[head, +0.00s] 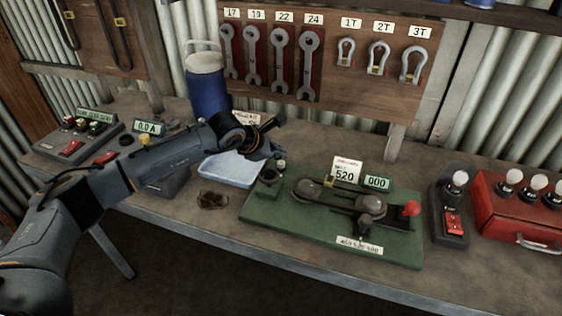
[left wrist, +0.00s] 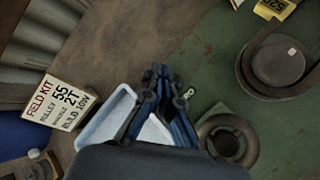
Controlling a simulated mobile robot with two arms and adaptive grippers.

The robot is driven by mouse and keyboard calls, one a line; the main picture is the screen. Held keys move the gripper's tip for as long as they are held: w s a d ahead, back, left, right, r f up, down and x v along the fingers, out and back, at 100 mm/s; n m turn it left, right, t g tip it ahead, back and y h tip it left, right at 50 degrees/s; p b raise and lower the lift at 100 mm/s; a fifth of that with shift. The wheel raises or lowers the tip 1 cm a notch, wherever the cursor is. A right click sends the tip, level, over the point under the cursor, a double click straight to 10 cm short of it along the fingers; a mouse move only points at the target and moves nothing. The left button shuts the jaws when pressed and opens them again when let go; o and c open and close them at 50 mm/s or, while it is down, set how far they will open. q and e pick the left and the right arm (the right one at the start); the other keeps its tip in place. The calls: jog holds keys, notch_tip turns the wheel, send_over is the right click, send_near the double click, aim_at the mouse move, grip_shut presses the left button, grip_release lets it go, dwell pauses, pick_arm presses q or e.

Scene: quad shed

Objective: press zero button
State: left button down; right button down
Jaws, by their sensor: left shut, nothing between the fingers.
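My left gripper (head: 268,150) is shut and empty, above the blue-rimmed tray and the left back corner of the green baseplate (head: 300,222). In the left wrist view its shut fingers (left wrist: 163,80) point toward the board's edge. A small pale-topped knob (head: 281,165) stands beside the fingertips in the head view; I cannot tell if they touch. A small metal piece with a pale dot (left wrist: 187,93) shows right of the fingers in the wrist view. A green display reading 000 (head: 376,183) stands at the board's back. No button marked zero is legible. My right gripper is not in view.
A dark ring (head: 268,183), a pulley arm (head: 335,195) and a red knob (head: 411,208) sit on the board. A blue jug (head: 206,85) stands behind my arm. Meter boxes (head: 150,128) are left; a switch box (head: 452,222) and red case (head: 520,205) are right.

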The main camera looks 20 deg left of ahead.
aim_at(279, 164)
pick_arm(q)
jog(key=shift+r+p, duration=1)
jog(key=shift+r, duration=1.55)
jog(key=shift+f, duration=0.1)
